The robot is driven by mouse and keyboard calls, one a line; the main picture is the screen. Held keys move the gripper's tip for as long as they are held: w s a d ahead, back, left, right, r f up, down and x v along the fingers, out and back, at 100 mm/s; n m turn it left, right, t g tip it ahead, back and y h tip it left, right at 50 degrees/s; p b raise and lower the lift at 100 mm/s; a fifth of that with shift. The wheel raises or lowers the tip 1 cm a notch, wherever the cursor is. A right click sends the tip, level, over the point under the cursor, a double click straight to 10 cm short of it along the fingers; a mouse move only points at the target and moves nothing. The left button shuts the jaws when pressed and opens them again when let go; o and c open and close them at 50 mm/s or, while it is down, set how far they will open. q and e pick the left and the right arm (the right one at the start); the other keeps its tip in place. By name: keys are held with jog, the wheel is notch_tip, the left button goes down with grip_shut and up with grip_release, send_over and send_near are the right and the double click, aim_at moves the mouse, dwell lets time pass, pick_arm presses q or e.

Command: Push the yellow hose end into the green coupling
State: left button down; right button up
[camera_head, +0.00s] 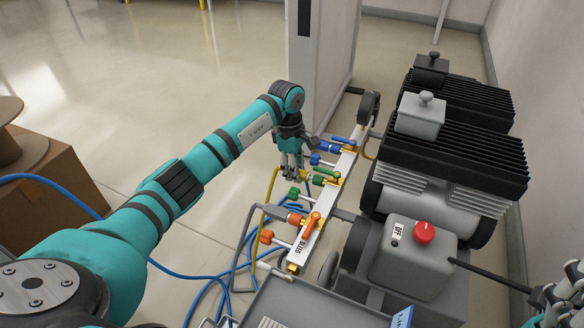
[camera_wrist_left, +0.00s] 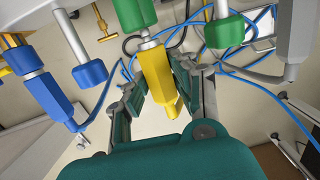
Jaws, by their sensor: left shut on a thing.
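My left gripper (camera_head: 291,172) is at the left side of the white manifold bar, its two fingers closed around a yellow hose end (camera_wrist_left: 157,74). In the left wrist view the fingers grip it from both sides. Its silver tip points at the green coupling (camera_wrist_left: 135,13) and meets or nearly meets its mouth; I cannot tell if it is inside. The yellow part looks slightly tilted relative to the coupling. In the head view, the hose end is mostly hidden by the gripper. My right gripper (camera_head: 562,298) is partly cut off at the lower right corner.
The manifold bar (camera_head: 308,232) also carries blue (camera_head: 331,147) and orange (camera_head: 298,220) fittings close by. Blue and grey hoses loop on the floor to its left. A dark finned compressor (camera_head: 455,130) and a grey box with a red button (camera_head: 424,232) stand right.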

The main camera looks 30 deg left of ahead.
dwell(0.8)
pick_arm(q)
jog(key=shift+p, duration=0.45)
dwell(0.8)
jog(key=shift+d, duration=0.6)
jog(key=c, duration=1)
grip_release()
jog(key=r, duration=0.4)
jog(key=a+r, duration=0.1)
jog(key=r, duration=0.7)
jog(key=shift+a, duration=0.25)
